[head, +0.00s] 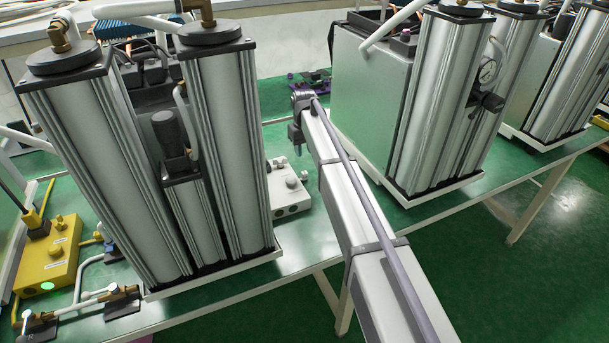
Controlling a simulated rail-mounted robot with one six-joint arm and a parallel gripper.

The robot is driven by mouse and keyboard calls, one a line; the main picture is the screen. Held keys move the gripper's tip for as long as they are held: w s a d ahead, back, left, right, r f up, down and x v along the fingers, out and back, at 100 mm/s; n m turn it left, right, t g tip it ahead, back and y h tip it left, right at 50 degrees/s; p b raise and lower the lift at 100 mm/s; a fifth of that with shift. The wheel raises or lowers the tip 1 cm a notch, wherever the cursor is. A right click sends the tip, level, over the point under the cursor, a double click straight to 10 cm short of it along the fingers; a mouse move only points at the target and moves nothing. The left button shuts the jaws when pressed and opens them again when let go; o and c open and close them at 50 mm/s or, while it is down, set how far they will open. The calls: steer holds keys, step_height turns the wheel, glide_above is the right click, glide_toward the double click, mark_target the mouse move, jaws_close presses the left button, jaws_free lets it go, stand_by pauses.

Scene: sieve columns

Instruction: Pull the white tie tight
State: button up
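I cannot make out the white tie in the head view. It may be too small to see or hidden behind the columns or my arm. My arm reaches from the bottom right up into the gap between two column units. Its dark far end (298,115) is over the green table, just right of the left column unit. I cannot make out gripper fingers there, or whether anything is held.
The left column unit (90,150) and right column unit (435,100) flank my arm. A pale valve block (288,188), a yellow block (48,255) and a purple device (318,82) are on the green table (250,310).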

mark_target(304, 172)
step_height(304, 172, down, 11)
steer(key=b, duration=1.1)
steer(key=shift+r, duration=0.1)
steer(key=shift+s, duration=0.1)
jaws_close()
